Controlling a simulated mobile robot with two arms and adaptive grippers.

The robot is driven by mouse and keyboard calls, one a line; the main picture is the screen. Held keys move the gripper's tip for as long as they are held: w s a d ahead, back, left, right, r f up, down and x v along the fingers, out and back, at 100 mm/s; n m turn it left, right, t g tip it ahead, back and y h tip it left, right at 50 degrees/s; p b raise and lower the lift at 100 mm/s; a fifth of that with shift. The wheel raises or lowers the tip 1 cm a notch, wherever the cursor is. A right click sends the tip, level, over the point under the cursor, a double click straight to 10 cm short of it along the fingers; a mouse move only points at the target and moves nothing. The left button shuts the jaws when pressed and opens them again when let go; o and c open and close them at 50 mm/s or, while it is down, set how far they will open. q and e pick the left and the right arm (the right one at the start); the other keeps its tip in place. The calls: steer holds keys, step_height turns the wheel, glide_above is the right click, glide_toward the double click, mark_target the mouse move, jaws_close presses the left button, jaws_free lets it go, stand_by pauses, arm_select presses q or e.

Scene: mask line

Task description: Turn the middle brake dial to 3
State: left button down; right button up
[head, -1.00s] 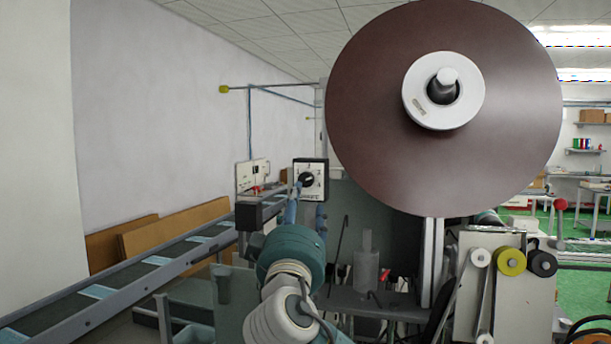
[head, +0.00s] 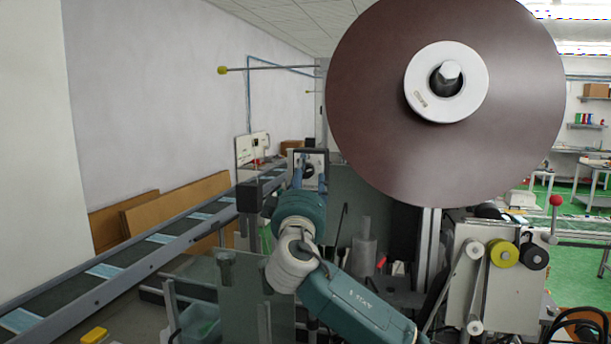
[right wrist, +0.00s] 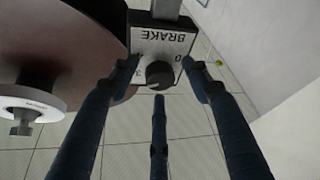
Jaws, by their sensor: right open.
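The brake dial's box (head: 293,158) is small, pale-faced and dark-edged, left of the big brown reel; my right gripper (head: 306,174) covers much of its face. In the right wrist view the box (right wrist: 161,42) appears upside down with the word BRAKE, a 0 at right and a 3 at left. Its round black knob (right wrist: 159,74) sits between the spread fingers of my right gripper (right wrist: 161,77). The gripper is open; whether a finger touches the knob, and where the knob points, I cannot tell. My left gripper is not in view.
The large brown reel (head: 400,130) with a white hub stands close right of the dial. A conveyor (head: 130,270) runs along the left. A machine with yellow and black rollers (head: 503,253) stands at right. A thin rod (head: 270,68) sticks out above the dial.

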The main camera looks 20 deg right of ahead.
steer(key=c, duration=1.1)
steer(key=shift+f+n+b, duration=0.1)
steer(key=shift+n+b, duration=0.25)
steer(key=shift+n, duration=0.25)
steer(key=shift+n+y, duration=0.4)
steer(key=shift+n, duration=0.1)
steer(key=o, duration=1)
steer(key=shift+c, duration=0.2)
steer(key=shift+o, duration=0.7)
steer(key=shift+s, duration=0.1)
steer(key=v, duration=1.2)
